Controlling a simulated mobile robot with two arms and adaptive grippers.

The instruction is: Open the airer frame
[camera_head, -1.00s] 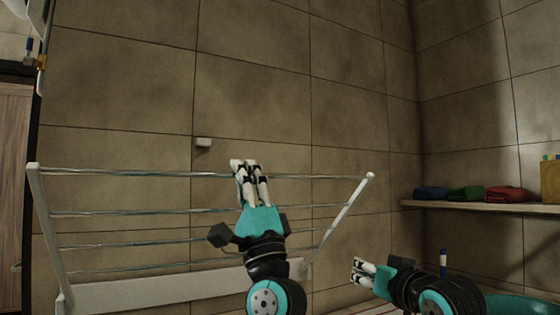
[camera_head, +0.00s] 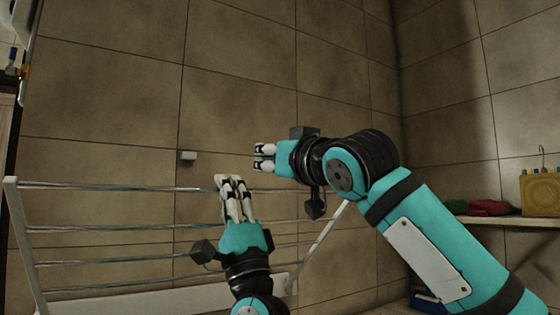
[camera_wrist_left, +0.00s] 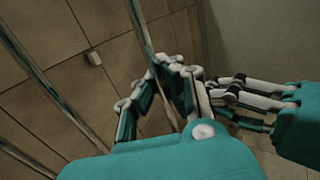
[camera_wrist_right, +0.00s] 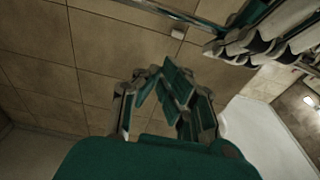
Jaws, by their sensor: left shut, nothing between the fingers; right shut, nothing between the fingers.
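The airer frame stands in front of the tiled wall in the head view, with white side arms, one at the left (camera_head: 24,240), and several thin metal rails (camera_head: 110,187) between them. A white board (camera_head: 150,303) runs along its bottom. My left gripper (camera_head: 223,182) is shut and empty, its fingertips at the top rail; contact is unclear. In the left wrist view a rail (camera_wrist_left: 140,25) passes close by its fingers. My right gripper (camera_head: 262,157) is shut and empty, above and right of the left one, pointing left. Its arm hides part of the frame's right side arm (camera_head: 325,235).
A small white block (camera_head: 188,155) sits on the wall above the top rail. A shelf (camera_head: 500,220) on the right wall holds a folded red cloth (camera_head: 490,207) and a yellowish box (camera_head: 540,193).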

